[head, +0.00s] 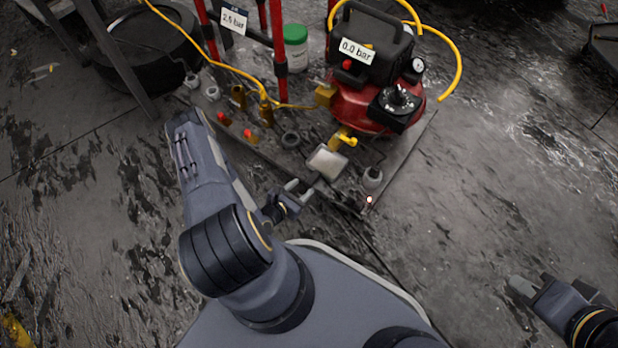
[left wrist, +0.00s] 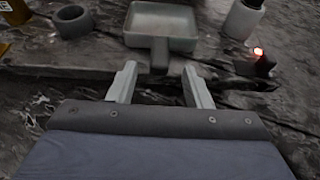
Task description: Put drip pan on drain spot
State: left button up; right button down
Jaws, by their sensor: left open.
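The drip pan (head: 327,163) is a shallow, pale square pan with a short handle, lying near the front edge of the low board in the head view. In the left wrist view the pan (left wrist: 162,22) is ahead, its handle pointing toward me. My left gripper (head: 299,193) is open and empty, at the board's front edge. In the left wrist view its fingertips (left wrist: 160,75) lie either side of the line of the handle, apart from it. No marked drain spot can be made out. My right gripper (head: 523,286) is over bare floor at right; its opening is unclear.
A red compressor (head: 365,105) with a yellow valve (head: 347,137) stands behind the pan. A white bottle (head: 373,178) and red-lit piece (head: 369,200) are right of the pan, a dark ring (head: 290,139) left. The floor at right is largely clear.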

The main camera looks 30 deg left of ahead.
pick_arm(q)
jog(key=w+a+r+m+g+p, duration=0.1)
jog(key=w+a+r+m+g, duration=0.1)
jog(key=a+r+m, duration=0.4)
jog(key=w+a+r+m+g, duration=0.2)
jog(key=w+a+r+m, duration=0.1)
jog(key=r+m, duration=0.4)
notch_tip(320, 180, up, 15)
jog(key=m+g+y, duration=0.1)
jog(key=m+g, duration=0.1)
jog(key=m, duration=0.4)
jog(key=s+d+r+m, duration=0.3)
jog(key=r, duration=0.3)
jog(key=s+d+r+m, duration=0.3)
jog(key=d+r, duration=0.1)
jog(key=r, duration=0.1)
jog(key=s+d+r+m+g+h, duration=0.1)
jog(key=s+d+r+m+h, duration=0.1)
jog(key=s+d+r+m, duration=0.1)
jog(key=s+d+r+m+g+h, duration=0.1)
jog(key=s+d+r+m, duration=0.2)
jog(key=s, duration=0.7)
jog(key=d+m, duration=0.2)
jog(key=d, duration=0.2)
jog(key=shift+r+m+h, duration=0.25)
jog(key=shift+m+h, duration=0.05)
jog(key=shift+h, duration=0.1)
